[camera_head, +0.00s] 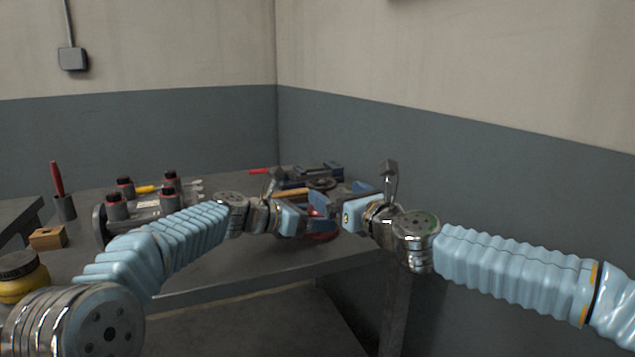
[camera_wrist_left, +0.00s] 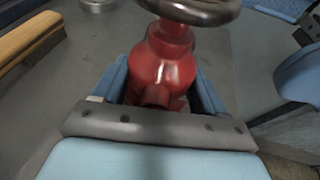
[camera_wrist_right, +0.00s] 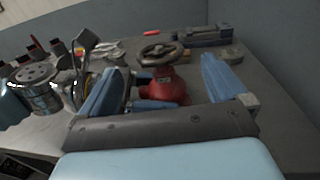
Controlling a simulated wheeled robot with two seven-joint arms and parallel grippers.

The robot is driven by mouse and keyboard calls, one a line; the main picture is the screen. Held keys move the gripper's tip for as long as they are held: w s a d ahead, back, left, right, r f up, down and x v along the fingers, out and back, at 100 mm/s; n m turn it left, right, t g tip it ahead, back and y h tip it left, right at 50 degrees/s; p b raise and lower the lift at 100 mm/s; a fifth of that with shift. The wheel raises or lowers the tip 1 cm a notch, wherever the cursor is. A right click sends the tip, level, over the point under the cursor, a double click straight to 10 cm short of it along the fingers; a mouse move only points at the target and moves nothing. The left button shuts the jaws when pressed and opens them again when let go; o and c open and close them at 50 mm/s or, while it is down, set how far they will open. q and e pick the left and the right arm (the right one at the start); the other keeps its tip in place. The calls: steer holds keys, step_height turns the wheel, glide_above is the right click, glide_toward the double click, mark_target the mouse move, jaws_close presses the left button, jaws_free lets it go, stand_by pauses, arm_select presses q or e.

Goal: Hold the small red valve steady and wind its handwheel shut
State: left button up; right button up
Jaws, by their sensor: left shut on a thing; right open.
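The small red valve (camera_wrist_left: 165,72) stands upright on the grey bench, with a dark handwheel (camera_wrist_right: 160,53) on top. In the head view the grippers mostly hide it; a bit of its red base (camera_head: 322,238) shows. My left gripper (camera_wrist_left: 163,95) is shut on the valve body, one blue finger on each side, below the handwheel. One of its fingers also shows across the valve in the right wrist view. My right gripper (camera_wrist_right: 165,82) is open, its fingers apart to either side of the valve in that view. I cannot tell how near they are to the handwheel.
A blue-grey vice (camera_head: 312,172) stands behind the valve. A wooden-handled tool (camera_wrist_left: 28,42) lies beside it. A grey rack with dark knobs (camera_head: 150,208), a wooden block (camera_head: 48,238) and a yellow jar (camera_head: 22,282) are to the left. A wall stands close on the right.

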mark_target(322, 178)
steer(key=x, duration=0.9)
steer(key=shift+w+a, duration=0.1)
steer(key=shift+w, duration=0.05)
steer(key=c, duration=1.1)
steer(key=shift+m+t+h, duration=0.3)
steer(key=shift+m+h, duration=0.1)
steer(key=shift+h, duration=0.2)
steer(key=m+t+h, duration=0.1)
steer(key=h, duration=0.1)
steer(key=shift+m+h, duration=0.3)
steer(key=shift+m, duration=0.1)
steer(key=shift+w+d+m+t+h, duration=0.1)
steer(key=shift+d+m+t+h, duration=0.15)
steer(key=shift+m+h, duration=0.9)
steer(key=shift+w+d+m+t+h, duration=0.2)
steer(key=shift+m+h, duration=0.45)
steer(key=shift+h, duration=1)
steer(key=shift+s, duration=0.15)
steer(key=shift+d, duration=0.1)
